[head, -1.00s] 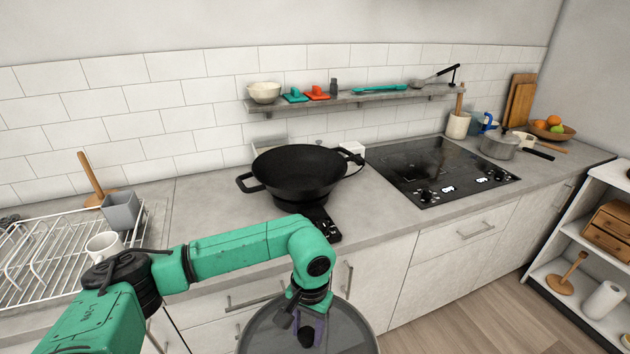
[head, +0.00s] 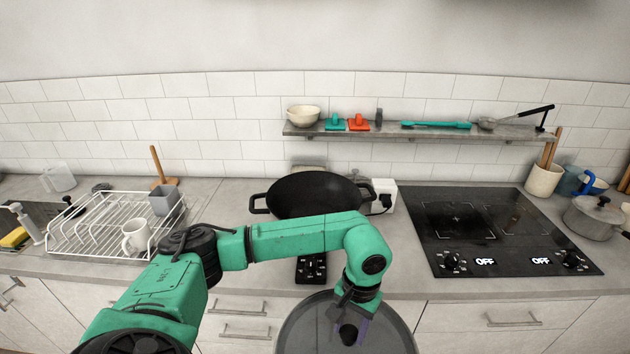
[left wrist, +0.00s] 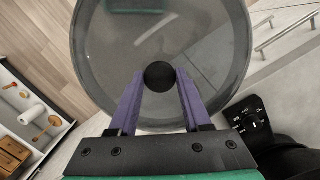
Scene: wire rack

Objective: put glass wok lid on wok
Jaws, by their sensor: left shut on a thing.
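The glass wok lid (head: 300,325) is a grey see-through disc with a dark rim, in front of the counter at the bottom of the head view. My left gripper (head: 350,325) is shut on its black knob. The lid (left wrist: 110,60) fills much of the left wrist view, with its round knob between the purple fingers of the left gripper (left wrist: 159,82). The black wok (head: 310,190) stands uncovered on a portable burner (head: 311,268) on the counter, behind my left arm, which hides its lower front. My right gripper is not in view.
A white wire rack (head: 85,235) with a mug (head: 136,236) and grey cup (head: 164,199) stands left of the wok. A cooktop (head: 500,225) lies to the right. A wall shelf (head: 420,132) with a bowl and utensils hangs above and behind the wok.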

